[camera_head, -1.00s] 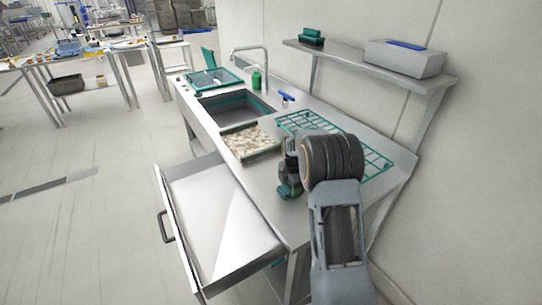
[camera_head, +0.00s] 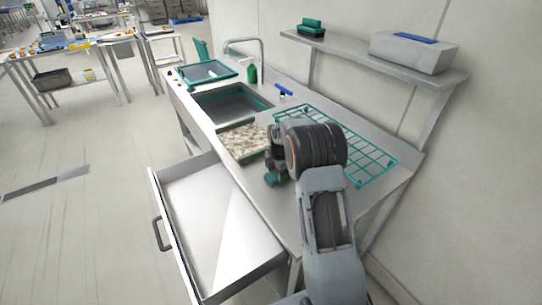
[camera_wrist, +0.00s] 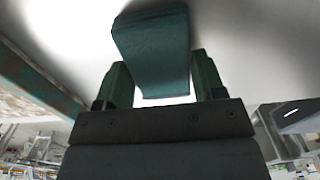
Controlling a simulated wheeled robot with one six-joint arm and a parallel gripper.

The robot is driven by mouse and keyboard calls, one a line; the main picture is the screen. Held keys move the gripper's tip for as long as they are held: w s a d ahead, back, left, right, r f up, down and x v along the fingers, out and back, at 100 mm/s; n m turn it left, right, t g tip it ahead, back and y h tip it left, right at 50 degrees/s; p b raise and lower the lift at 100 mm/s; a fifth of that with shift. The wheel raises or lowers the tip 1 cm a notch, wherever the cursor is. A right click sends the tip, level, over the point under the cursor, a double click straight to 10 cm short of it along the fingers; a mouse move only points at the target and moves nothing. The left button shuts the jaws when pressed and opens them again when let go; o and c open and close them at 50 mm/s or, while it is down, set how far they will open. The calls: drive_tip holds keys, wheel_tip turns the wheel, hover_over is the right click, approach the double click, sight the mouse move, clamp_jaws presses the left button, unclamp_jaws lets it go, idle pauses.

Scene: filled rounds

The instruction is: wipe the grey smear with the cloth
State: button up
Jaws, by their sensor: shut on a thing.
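My gripper (camera_head: 276,172) is low over the steel counter (camera_head: 250,192), just right of the speckled board. In the wrist view my gripper (camera_wrist: 160,85) has its dark green fingers on either side of a teal folded cloth (camera_wrist: 155,50). It is shut on this cloth, which sticks out beyond the fingertips towards a pale surface. I cannot tell whether the cloth touches the counter. No grey smear can be made out in either view; my arm hides part of the counter.
A speckled board (camera_head: 243,143) lies beside the sink (camera_head: 232,104). A green wire rack (camera_head: 365,150) lies to the right of my gripper. An open drawer (camera_head: 212,222) juts out in front. A shelf (camera_head: 375,58) with a grey box (camera_head: 413,52) hangs above.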

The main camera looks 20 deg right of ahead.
wheel_tip(320, 180, up, 4)
drive_tip(key=shift+s+f+p, duration=0.1)
drive_tip(key=shift+f+p, duration=0.1)
drive_tip(key=shift+p, duration=0.7)
drive_tip(key=shift+w+r+p, duration=0.2)
drive_tip(key=shift+r+p, duration=0.25)
drive_tip(key=shift+r, duration=0.15)
drive_tip(key=shift+s+r+p, duration=0.1)
drive_tip(key=shift+r+p, duration=0.95)
drive_tip(key=shift+r, duration=0.7)
